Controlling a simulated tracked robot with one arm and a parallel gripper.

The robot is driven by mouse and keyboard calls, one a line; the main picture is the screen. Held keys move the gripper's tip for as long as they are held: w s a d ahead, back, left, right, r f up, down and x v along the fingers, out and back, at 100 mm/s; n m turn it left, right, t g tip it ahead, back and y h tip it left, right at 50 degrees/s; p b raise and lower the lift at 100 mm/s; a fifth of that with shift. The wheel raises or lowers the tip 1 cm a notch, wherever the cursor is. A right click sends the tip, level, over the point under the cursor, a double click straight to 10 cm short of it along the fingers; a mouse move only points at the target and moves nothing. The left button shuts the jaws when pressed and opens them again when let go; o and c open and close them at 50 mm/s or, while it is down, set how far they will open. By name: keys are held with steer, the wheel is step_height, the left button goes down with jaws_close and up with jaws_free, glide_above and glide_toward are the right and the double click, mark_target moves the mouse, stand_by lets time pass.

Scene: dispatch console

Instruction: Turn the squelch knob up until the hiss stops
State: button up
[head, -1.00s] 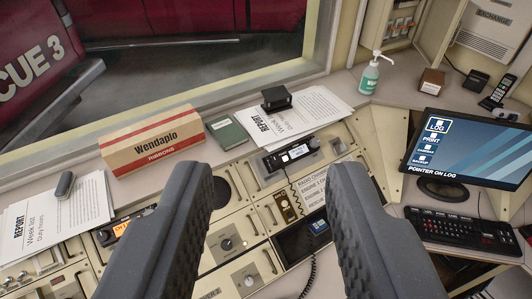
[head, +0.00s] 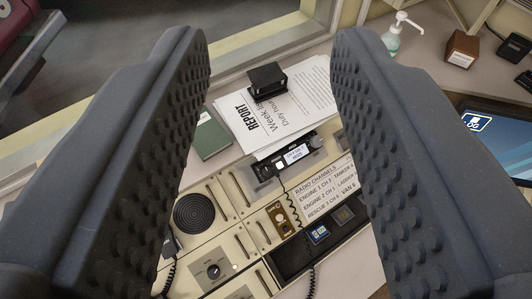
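My gripper (head: 268,45) is open and empty, its two dark ridged fingers wide apart over the console. Between the fingers, a black radio unit (head: 272,166) with a small lit display is set in the console, with a round dark knob (head: 316,142) at its right end. A brass-coloured plate (head: 281,218) with small controls sits below the radio. Another dark knob (head: 213,271) is on a pale panel at the lower left. I cannot read a squelch label on any of them. The fingers touch none of these knobs.
Report papers (head: 310,90) with a black box (head: 267,80) on top lie behind the radio. A green book (head: 211,138) lies to their left. A round speaker grille (head: 194,213), a channel list (head: 325,190) and coiled cords surround the controls. A monitor (head: 500,140) stands at right.

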steer(key=shift+s, duration=0.1)
steer(key=n+g+y+p, duration=0.2)
steer(key=n+g+p, duration=0.5)
steer(key=g+p, duration=0.4)
glide_above(267, 171)
steer(key=s+d+b, duration=0.1)
steer(key=s+d, duration=0.2)
steer(key=s, duration=0.2)
step_height(267, 171, down, 40)
steer(key=shift+g+y, duration=0.3)
steer(key=p+x, duration=0.2)
steer(key=x, duration=1.1)
steer(key=shift+w+f, duration=0.2)
steer(key=shift+f, duration=0.05)
